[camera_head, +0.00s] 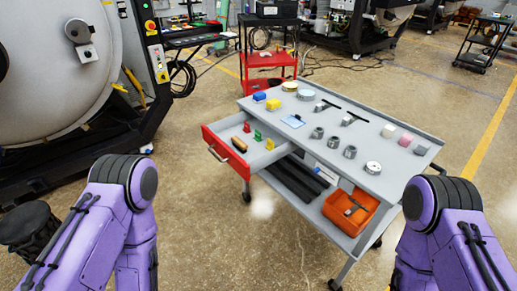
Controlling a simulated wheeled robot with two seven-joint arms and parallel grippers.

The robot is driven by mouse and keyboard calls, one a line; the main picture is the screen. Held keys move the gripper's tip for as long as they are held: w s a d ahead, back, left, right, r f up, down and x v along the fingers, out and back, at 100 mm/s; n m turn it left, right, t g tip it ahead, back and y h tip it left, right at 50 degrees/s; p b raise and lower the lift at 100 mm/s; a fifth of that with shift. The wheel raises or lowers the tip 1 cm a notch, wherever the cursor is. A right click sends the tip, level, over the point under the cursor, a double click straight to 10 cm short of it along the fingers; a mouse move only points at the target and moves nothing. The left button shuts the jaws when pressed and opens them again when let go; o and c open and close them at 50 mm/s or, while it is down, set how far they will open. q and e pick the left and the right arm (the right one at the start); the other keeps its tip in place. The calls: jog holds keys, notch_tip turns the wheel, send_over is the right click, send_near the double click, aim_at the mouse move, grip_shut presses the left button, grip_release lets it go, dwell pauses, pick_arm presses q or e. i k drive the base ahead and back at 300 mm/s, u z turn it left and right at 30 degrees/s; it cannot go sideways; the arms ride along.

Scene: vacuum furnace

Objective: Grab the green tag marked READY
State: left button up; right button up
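A small green tag (257,135) stands in the open drawer (222,153) at the left end of the grey cart. It is between a red tag (246,127) and a yellow tag (269,144). The lettering on the tags is too small to read. A brown object (239,144) lies in the drawer in front of the tags. My two purple arms show at the lower left and lower right, both apart from the cart. Neither gripper is in view.
The cart top (345,170) holds blocks, rolls, metal rings, two hammer-like tools and a blue card (293,121). An orange bin (350,211) sits on its lower shelf. A large furnace (60,75) stands at the left. Floor before the cart is clear.

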aim_at(257, 137)
jog(key=u, duration=0.85)
jog(key=i, duration=0.6)
jog(key=z, duration=0.85)
